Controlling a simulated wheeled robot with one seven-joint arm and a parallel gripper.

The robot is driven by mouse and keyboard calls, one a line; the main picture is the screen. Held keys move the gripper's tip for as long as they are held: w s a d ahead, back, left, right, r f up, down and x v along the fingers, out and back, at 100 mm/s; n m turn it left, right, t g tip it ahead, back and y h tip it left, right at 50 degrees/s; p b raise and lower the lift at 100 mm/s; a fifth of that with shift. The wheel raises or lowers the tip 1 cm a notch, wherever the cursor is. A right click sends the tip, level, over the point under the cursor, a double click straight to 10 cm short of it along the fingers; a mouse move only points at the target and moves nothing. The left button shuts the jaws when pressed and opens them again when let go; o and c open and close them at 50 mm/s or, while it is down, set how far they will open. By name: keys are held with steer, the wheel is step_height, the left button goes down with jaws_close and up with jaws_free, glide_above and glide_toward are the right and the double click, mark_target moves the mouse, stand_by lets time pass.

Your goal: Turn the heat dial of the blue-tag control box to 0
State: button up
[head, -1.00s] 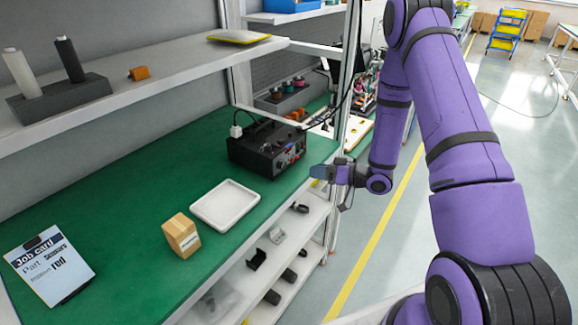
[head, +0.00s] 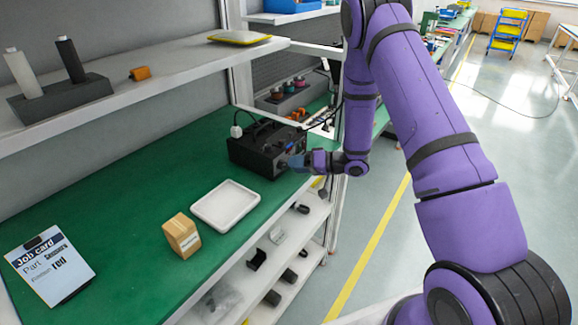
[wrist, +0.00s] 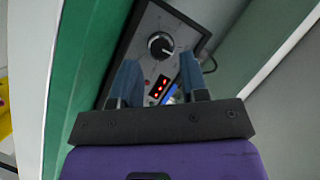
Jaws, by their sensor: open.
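The black control box (head: 258,146) stands on the green bench in the head view. In the wrist view its front panel (wrist: 140,45) shows a round black heat dial (wrist: 160,45) with a white pointer mark. A red lit display (wrist: 158,87) sits below the dial, its digits too small to read surely. A blue patch, likely the blue tag (wrist: 169,94), shows partly beside the display. My gripper (wrist: 160,75) is open and empty in front of the panel, its blue fingers on either side of the display, with the dial beyond the fingertips. In the head view, my gripper (head: 291,161) hides part of the panel.
A white tray (head: 226,205), a cardboard box (head: 181,236) and a job card (head: 50,265) lie on the bench, left of the control box. A cable rises behind the box. A shelf (head: 150,85) hangs above, and a white upright stands behind my arm.

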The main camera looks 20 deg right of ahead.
mark_target(285, 166)
steer(key=shift+x, duration=1.55)
steer(key=c, duration=0.6)
steer(key=shift+c, duration=0.2)
